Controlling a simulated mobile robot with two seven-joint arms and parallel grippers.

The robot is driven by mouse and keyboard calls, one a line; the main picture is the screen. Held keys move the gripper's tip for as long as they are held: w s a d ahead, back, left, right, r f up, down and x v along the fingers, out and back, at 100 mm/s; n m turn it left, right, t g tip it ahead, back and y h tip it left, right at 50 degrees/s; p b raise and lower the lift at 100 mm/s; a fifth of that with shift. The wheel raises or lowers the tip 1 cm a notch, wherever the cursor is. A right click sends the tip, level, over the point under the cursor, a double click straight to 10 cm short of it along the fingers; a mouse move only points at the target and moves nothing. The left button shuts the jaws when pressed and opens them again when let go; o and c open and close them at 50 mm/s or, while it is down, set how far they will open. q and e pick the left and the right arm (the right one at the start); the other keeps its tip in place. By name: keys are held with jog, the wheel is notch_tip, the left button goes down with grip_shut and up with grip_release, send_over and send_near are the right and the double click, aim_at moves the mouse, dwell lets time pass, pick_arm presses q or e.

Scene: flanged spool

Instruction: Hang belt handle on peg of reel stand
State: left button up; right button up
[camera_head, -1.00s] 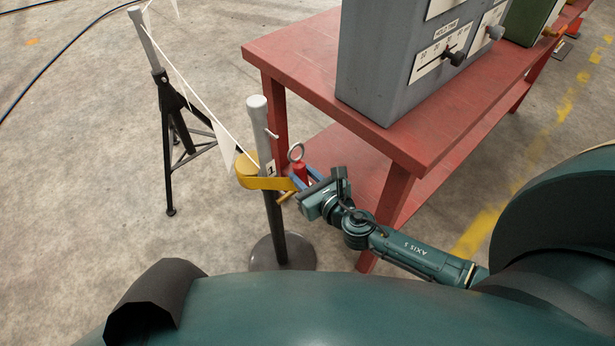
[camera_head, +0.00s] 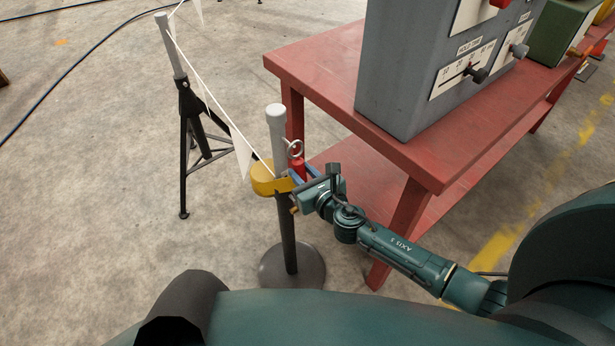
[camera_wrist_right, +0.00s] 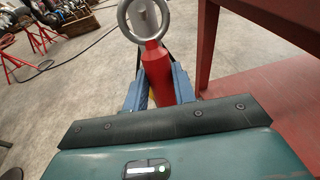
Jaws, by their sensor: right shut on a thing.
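The reel stand (camera_head: 288,235) is an upright post with a pale grey top and a round dark base. A yellow reel (camera_head: 262,180) sits on the post, with its yellow belt running to my right gripper. The belt handle (camera_head: 297,163) is red with a grey ring on top. My right gripper (camera_head: 301,178) is shut on it, just right of the post. In the right wrist view the handle (camera_wrist_right: 157,72) stands between the blue fingers, its ring (camera_wrist_right: 145,40) uppermost. The ring overlaps the post. I cannot tell whether the peg is inside it. My left gripper is not in view.
A red table (camera_head: 330,73) with a grey control box (camera_head: 405,70) stands right of the stand, close to my right arm. A black tripod with a grey post (camera_head: 187,115) stands left. A pennant line (camera_head: 215,105) runs between the posts. Open floor lies left.

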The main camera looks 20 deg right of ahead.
jog(key=shift+w+a, duration=0.25)
jog(key=shift+w, duration=0.3)
jog(key=shift+w+a+f+b, duration=0.15)
jog(key=shift+w+f+b, duration=0.15)
jog(key=shift+w+b, duration=0.2)
jog(key=shift+w+f, duration=0.15)
jog(key=o, duration=1.1)
